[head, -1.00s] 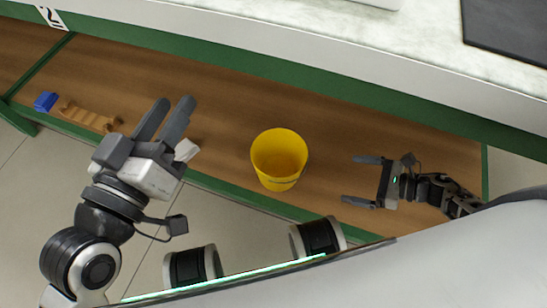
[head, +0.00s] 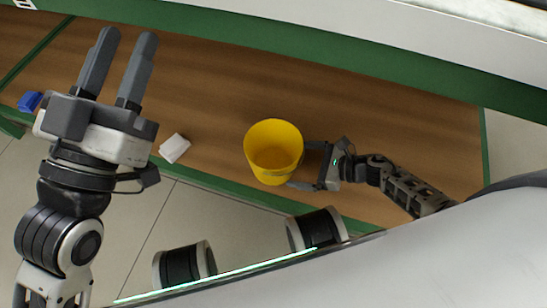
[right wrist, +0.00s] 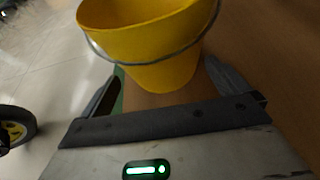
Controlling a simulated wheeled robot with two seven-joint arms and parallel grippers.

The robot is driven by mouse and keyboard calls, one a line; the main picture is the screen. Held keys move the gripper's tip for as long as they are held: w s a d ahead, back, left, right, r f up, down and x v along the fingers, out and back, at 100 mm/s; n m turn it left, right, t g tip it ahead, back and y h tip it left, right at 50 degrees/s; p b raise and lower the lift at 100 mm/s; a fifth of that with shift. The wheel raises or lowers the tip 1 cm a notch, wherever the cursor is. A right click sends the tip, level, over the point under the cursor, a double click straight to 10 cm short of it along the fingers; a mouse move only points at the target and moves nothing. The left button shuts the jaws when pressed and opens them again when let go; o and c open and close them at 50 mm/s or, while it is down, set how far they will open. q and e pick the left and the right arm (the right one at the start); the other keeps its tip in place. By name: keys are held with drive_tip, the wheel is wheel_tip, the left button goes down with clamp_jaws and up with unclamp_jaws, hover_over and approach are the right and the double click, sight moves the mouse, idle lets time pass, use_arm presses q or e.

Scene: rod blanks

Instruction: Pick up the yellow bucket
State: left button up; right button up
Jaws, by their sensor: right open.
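The yellow bucket (head: 273,152) stands upright on the brown wooden shelf (head: 400,125), near its front edge. My right gripper (head: 305,165) is open at the bucket's right side, with its fingers reaching toward the bucket's sides. In the right wrist view the bucket (right wrist: 160,50) fills the top, its thin wire handle hanging across the front, between the open fingers (right wrist: 165,85). I cannot tell whether the fingers touch it. My left gripper (head: 122,70) is open and empty, raised over the left part of the shelf.
A small white block (head: 174,148) lies on the shelf left of the bucket. A blue block (head: 30,101) lies at the far left. A green-edged counter with a white top (head: 400,50) runs above the shelf at the back. The shelf behind the bucket is clear.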

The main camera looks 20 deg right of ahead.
drive_tip(key=shift+x, duration=0.95)
drive_tip(key=shift+c, duration=0.3)
drive_tip(key=c, duration=0.7)
